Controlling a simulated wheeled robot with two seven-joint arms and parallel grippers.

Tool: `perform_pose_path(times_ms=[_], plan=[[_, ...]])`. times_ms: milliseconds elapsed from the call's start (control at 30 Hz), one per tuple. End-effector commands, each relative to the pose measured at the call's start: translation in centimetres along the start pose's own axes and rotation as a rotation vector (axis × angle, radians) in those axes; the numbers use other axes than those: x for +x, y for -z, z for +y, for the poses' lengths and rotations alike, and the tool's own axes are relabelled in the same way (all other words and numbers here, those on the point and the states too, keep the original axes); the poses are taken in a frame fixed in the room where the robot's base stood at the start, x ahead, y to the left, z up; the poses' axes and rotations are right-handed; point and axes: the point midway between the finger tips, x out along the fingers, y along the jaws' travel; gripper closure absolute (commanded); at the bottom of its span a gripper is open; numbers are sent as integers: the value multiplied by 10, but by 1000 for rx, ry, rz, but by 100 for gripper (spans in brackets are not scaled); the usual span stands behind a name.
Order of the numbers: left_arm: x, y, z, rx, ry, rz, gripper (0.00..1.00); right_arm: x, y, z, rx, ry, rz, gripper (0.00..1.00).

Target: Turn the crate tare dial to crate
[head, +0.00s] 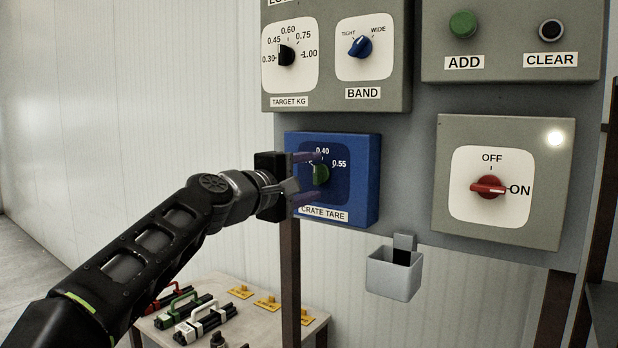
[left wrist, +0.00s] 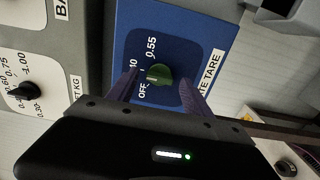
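The crate tare dial is a green knob (head: 321,174) on a blue box (head: 367,180) labelled CRATE TARE. Marks 0.40 and 0.55 show above and right of it; a finger covers part of the left label. In the left wrist view the green knob (left wrist: 159,75) also has an OFF mark beside it. I cannot tell surely which mark it points to. My left gripper (head: 317,177) is at the dial, one finger above and one below the knob. In the left wrist view the fingers (left wrist: 158,82) stand apart with gaps beside the knob. My right gripper is out of view.
Above are the black TARGET KG knob (head: 286,55) and blue BAND knob (head: 360,47). A red switch (head: 488,187) at ON is to the right. A grey bin (head: 394,274) hangs below right. A low table (head: 263,320) holds handled items and yellow tags.

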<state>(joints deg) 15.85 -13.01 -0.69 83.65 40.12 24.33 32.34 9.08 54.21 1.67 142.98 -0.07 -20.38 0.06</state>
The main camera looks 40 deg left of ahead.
Motion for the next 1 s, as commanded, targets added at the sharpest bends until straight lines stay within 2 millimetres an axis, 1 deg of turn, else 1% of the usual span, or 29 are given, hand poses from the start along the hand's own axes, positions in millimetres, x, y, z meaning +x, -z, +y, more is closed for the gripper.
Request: perform_pose_path(times_ms=[233,367,467,700,800,900,1000], plan=[[-1,0,1,0,-1,1,40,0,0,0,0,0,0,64],[-7,1,0,0,-2,2,40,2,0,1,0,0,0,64],[-18,1,0,0,-4,3,40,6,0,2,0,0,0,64],[-58,1,-1,0,-3,3,40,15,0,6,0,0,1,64],[-70,0,-1,1,-2,2,40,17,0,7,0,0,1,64],[-77,0,0,0,-2,1,40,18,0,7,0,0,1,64],[-79,0,0,-1,0,1,40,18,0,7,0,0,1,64]])
